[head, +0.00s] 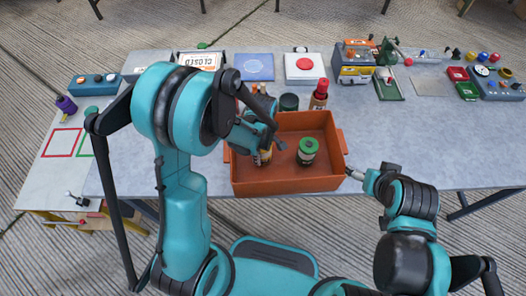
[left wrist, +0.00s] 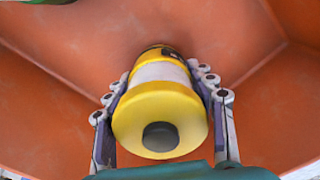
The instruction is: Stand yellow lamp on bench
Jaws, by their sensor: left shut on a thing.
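The yellow lamp (left wrist: 160,110), with a yellow base, a dark round button and a pale middle band, fills the centre of the left wrist view. My left gripper (left wrist: 158,88) is shut on it, one finger on each side. In the head view the lamp (head: 264,157) is partly hidden by my left arm, at the left inside of the orange crate (head: 290,186). I cannot tell whether it touches the crate floor. My right gripper (head: 362,175) is beside the crate's right end; its jaw state is unclear. The grey bench top (head: 400,140) bears the crate.
A green-topped jar (head: 307,150) stands in the crate. A red bottle (head: 319,95) and a dark green jar (head: 289,102) stand behind it. Toolboxes and small devices line the back. The bench is clear right of the crate. A paler table (head: 45,175) with coloured squares adjoins at left.

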